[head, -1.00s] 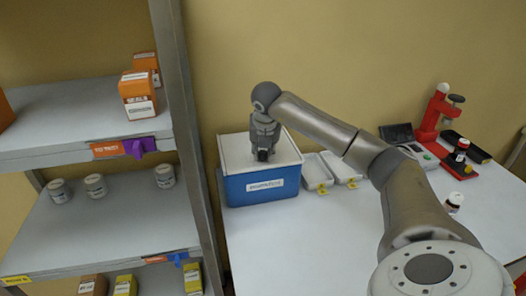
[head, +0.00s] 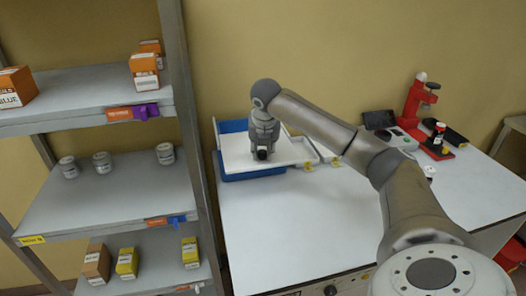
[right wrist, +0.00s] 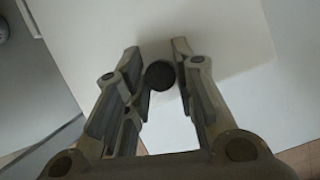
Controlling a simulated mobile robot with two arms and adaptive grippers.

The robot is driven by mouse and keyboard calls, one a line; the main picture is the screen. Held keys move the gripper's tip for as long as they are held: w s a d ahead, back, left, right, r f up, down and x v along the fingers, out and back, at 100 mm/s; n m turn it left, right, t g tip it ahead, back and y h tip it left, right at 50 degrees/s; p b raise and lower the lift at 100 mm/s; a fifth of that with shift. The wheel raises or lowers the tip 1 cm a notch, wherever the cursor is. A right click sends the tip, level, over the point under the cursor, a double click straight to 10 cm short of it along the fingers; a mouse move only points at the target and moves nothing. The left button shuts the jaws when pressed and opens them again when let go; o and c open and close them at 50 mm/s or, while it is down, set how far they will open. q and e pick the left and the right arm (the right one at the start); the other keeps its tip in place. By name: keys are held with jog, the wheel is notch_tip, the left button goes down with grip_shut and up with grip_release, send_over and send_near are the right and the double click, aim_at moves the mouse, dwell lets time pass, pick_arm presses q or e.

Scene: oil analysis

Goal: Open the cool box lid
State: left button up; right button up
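The blue cool box (head: 232,127) stands on the white table against the wall. Its white lid (head: 236,157) is off its seat and shifted toward the front, so a strip of blue shows behind it and some blue below its front edge. The lid hides the box's front label. My right gripper (head: 263,152) points down at the lid's middle. In the right wrist view, my right gripper's fingers (right wrist: 163,75) are closed around the lid's dark round knob (right wrist: 159,76), above the white lid (right wrist: 240,100). My left gripper is out of view.
A shelf rack (head: 185,130) with boxes and jars stands close on the left. White trays (head: 325,152) sit right of the lid, partly hidden by my arm. A red instrument (head: 416,103) stands farther right. The table front (head: 290,225) is clear.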

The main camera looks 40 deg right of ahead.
jog(key=shift+o, duration=2.1)
jog(key=shift+s+a, duration=0.1)
jog(key=shift+s+r, duration=0.1)
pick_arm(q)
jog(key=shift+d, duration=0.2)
pick_arm(e)
jog(key=v, duration=1.2)
jog(key=shift+a, duration=0.1)
